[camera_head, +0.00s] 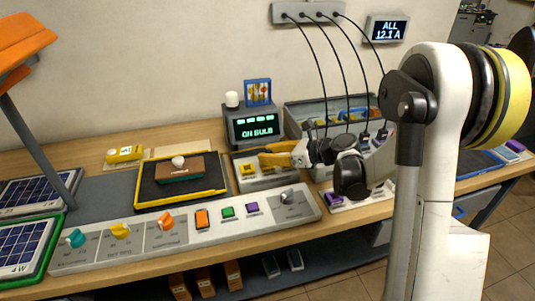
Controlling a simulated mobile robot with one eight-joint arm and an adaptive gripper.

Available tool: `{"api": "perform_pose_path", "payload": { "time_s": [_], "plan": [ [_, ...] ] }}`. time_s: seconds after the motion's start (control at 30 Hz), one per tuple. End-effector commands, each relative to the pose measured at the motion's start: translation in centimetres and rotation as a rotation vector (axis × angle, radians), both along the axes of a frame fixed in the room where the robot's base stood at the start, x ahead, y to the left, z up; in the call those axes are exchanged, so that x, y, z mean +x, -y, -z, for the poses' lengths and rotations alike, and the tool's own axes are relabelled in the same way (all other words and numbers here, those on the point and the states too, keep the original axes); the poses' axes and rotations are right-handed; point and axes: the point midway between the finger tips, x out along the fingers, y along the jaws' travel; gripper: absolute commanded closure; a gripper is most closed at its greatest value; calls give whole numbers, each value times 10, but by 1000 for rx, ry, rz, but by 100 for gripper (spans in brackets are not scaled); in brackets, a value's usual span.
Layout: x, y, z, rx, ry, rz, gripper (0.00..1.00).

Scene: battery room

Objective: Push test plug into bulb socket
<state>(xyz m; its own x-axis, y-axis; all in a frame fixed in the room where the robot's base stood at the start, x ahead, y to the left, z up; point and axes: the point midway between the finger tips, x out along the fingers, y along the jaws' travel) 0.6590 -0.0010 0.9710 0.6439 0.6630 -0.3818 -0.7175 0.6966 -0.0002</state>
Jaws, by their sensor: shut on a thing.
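My gripper (291,156) is at the end of the arm, right of the middle of the bench, and points left. It is shut on the test plug (274,160), a yellow piece at its tip, over a low grey block (253,183) with a yellow-rimmed opening (247,170). I cannot tell whether the plug touches the block. Behind it stands a dark tester (256,129) with green text "ON BULB" and a white bulb (232,99) on top. The plug's far end and the bulb socket are not clearly visible at this size.
A long control panel (100,258) with knobs and buttons runs along the front edge. A black tray with yellow edges (217,201) lies left of the block. Black cables (327,50) hang from the wall box into the area behind my gripper. Solar panels (25,245) stand at left.

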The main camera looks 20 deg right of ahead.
Motion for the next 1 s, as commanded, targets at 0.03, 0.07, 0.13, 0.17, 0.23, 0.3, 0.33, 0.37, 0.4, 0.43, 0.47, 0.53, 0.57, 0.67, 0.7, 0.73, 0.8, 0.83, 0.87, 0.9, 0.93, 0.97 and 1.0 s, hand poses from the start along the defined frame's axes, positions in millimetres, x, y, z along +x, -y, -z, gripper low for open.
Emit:
{"api": "perform_pose_path", "payload": {
  "time_s": [0.03,0.07,0.13,0.17,0.23,0.3,0.33,0.37,0.4,0.43,0.47,0.53,0.57,0.67,0.7,0.73,0.8,0.83,0.87,0.9,0.93,0.97,1.0],
  "plan": [
    [0,0,2,0,0,0,100],
    [0,0,2,0,0,0,100],
    [0,0,4,0,0,0,100],
    [0,0,4,0,0,0,100],
    [0,0,4,0,0,0,69],
    [0,0,4,0,0,0,69],
    [0,0,4,0,0,0,69],
    [0,0,4,0,0,0,69],
    [0,0,4,0,0,0,69],
    [0,0,4,0,0,0,69],
    [0,0,4,0,0,0,69],
    [0,1,4,0,0,0,69],
    [-1,1,3,0,0,1,69],
    [-5,6,0,0,0,2,69],
    [-8,9,-2,0,0,2,69],
    [-9,10,-3,0,0,1,69],
    [-14,15,-5,0,0,1,69],
    [-15,16,-6,0,0,2,69],
    [-17,18,-7,0,0,2,69],
    [-19,20,-8,-1,1,2,69],
    [-21,22,-9,-1,1,2,69],
    [-23,24,-10,0,0,1,69],
    [-25,26,-12,0,0,1,69]
  ]
}}
